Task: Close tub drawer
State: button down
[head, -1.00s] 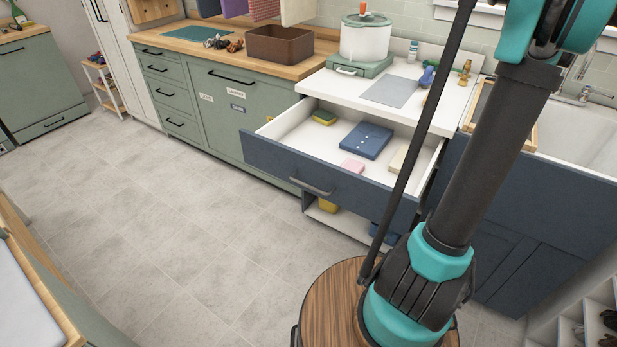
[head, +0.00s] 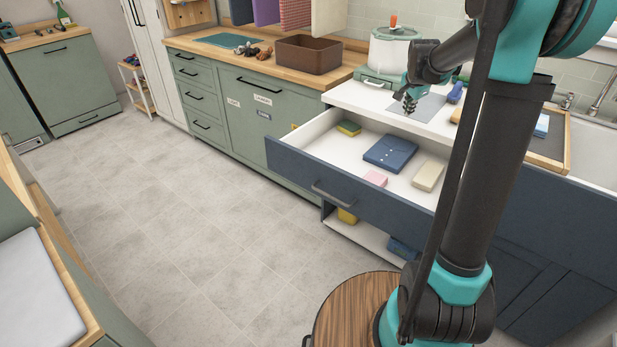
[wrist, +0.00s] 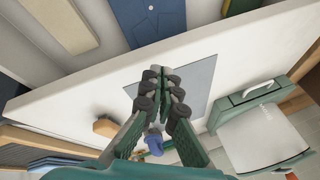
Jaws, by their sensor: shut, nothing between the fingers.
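The drawer has a dark blue front (head: 345,182) with a grey bar handle (head: 331,192). It stands pulled well out from under the white counter, with its white inside showing. In it lie a blue folded item (head: 390,153), a pink block (head: 375,178), a cream block (head: 428,175) and a yellow-green sponge (head: 348,127). My gripper (head: 409,107) is shut and empty above the counter, behind the open drawer and near a grey sheet (head: 430,104). In the wrist view my gripper (wrist: 162,72) has its fingertips together over that sheet. The drawer handle is out of the wrist view.
A white tub with a green base (head: 388,55) stands on the counter, left of my gripper. A blue object (head: 455,92) and a wood-edged tray (head: 545,140) are to the right. An open shelf (head: 365,232) is below the drawer. The tiled floor (head: 200,230) in front is clear.

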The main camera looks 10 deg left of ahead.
jog(key=s+a+f+n, duration=0.1)
jog(key=s+a+n, duration=0.1)
jog(key=a+n, duration=0.35)
jog(key=s+a+f+n, duration=0.1)
jog(key=s+a+n, duration=0.2)
jog(key=a+n, duration=0.3)
jog(key=n+g, duration=0.2)
jog(key=n, duration=1.7)
send_over(308, 176)
jog(key=d, duration=0.2)
jog(key=f, duration=0.3)
jog(key=shift+s+a+h, duration=0.2)
jog(key=shift+s+h, duration=0.1)
jog(key=s+a+f+n, duration=0.1)
jog(key=s+a+n, duration=0.4)
jog(key=s+n, duration=0.5)
jog(key=shift+n+h, duration=0.3)
jog(key=shift+n, duration=0.25)
jog(key=shift+w+d+f, duration=0.65)
jog(key=shift+w+f, duration=0.6)
jog(key=shift+f, duration=0.3)
jog(key=shift+w+d+f, duration=0.6)
jog(key=shift+w+f, duration=0.7)
jog(key=shift+f, duration=0.2)
jog(key=shift+w+d+f, duration=0.65)
jog(key=shift+w+f, duration=0.6)
jog(key=shift+f, duration=0.3)
